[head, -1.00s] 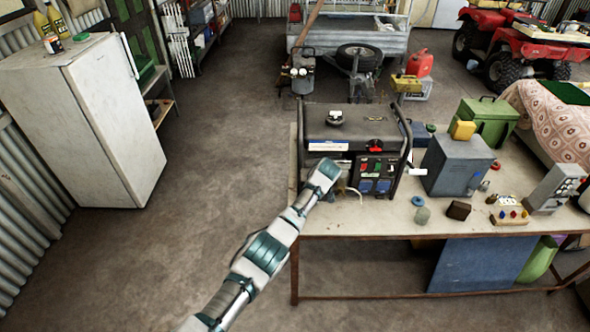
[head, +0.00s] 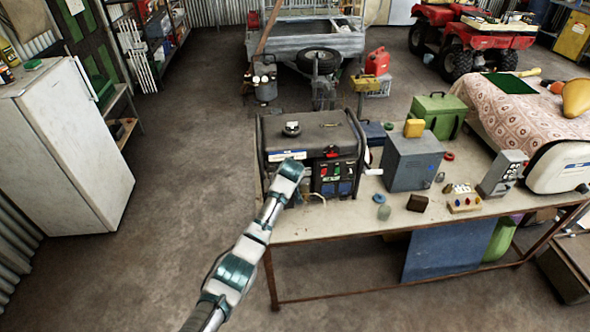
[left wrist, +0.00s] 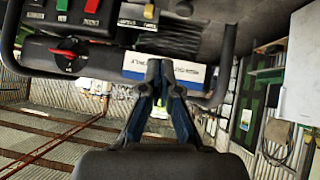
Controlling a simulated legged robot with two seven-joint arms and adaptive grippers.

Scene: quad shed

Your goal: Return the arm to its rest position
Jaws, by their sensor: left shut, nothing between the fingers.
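My left arm reaches up from the bottom of the head view to the front left of the dark generator (head: 330,135) on the workbench (head: 300,229). The left gripper (head: 312,198) is small there and partly hidden by my wrist. In the left wrist view the left gripper (left wrist: 160,68) shows its two blue-grey fingers shut, with nothing between them. The generator's front panel (left wrist: 90,25) appears upside down there, with its red knob (left wrist: 68,54) and white label (left wrist: 178,66) near the fingertips. I cannot tell whether the fingertips touch it. My right gripper is out of view.
On the bench to the right are a grey metal box (head: 412,160), a dark block (head: 417,203) and a switch box (head: 502,173). A white fridge (head: 70,150) stands at the left. The concrete floor (head: 185,190) between fridge and bench is clear.

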